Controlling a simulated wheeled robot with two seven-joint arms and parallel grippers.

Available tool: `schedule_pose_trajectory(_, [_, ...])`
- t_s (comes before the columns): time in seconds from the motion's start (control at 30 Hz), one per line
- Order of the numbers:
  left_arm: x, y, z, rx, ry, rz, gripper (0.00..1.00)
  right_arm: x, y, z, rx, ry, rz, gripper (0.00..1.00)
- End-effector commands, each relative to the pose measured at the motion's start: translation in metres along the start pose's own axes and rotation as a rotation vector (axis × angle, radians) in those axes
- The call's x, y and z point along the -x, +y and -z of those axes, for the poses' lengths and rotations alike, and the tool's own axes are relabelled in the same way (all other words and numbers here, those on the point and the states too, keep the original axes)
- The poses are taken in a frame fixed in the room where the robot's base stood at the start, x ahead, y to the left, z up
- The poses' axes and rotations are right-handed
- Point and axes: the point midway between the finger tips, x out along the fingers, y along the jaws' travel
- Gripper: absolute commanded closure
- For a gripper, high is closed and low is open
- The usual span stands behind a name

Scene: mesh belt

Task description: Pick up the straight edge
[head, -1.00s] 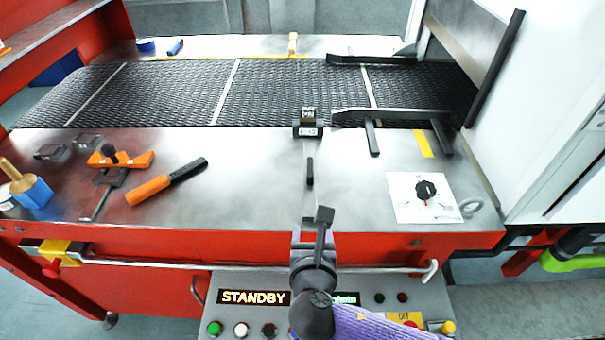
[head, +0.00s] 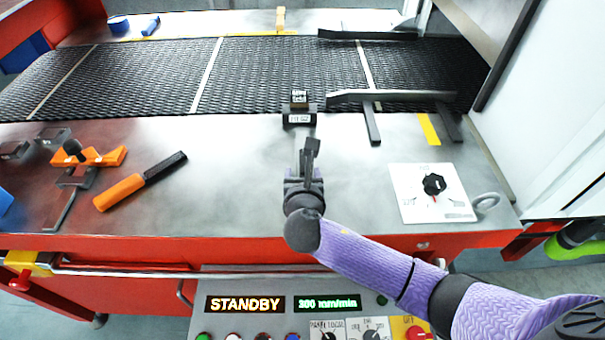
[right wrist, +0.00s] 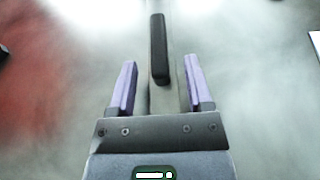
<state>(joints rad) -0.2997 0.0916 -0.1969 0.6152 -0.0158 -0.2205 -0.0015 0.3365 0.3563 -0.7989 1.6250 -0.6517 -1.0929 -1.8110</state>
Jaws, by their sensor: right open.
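The straight edge (head: 299,139) is a thin grey metal strip lying on the steel deck, pointing away from me, below a small dark gauge block (head: 299,119). In the right wrist view its black grip (right wrist: 159,45) stands out lengthwise on the strip. My right gripper (head: 309,152) is over the near part of the straight edge and hides much of it. In the right wrist view the purple fingers (right wrist: 160,64) are apart, one on each side of the line of the strip, with nothing clasped. The near end of the grip reaches between the fingertips. My left gripper is not in view.
An orange-and-black handled tool (head: 140,182) and an orange clamp-like tool (head: 95,156) lie to the left. A knob card (head: 431,193) lies to the right. A dark guide bar (head: 390,97) with two legs stands behind right. The black mesh belt (head: 255,75) runs behind the deck.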

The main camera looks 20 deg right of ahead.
Motion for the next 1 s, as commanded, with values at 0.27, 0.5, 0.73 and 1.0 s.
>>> schedule_pose_trajectory(0.27, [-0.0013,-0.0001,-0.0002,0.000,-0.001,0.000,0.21,-0.0047,0.0000,-0.0008,-0.001,0.000,-0.001,0.40])
schedule_pose_trajectory(0.5, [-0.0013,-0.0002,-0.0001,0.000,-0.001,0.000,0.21,-0.0044,0.0000,-0.0007,0.000,0.000,-0.001,0.90])
schedule_pose_trajectory(0.73, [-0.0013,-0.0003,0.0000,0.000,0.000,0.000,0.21,-0.0043,0.0000,-0.0005,0.000,0.000,-0.001,1.00])
schedule_pose_trajectory(1.0, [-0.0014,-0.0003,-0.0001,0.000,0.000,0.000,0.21,-0.0043,0.0000,-0.0003,0.000,0.001,-0.001,1.00])
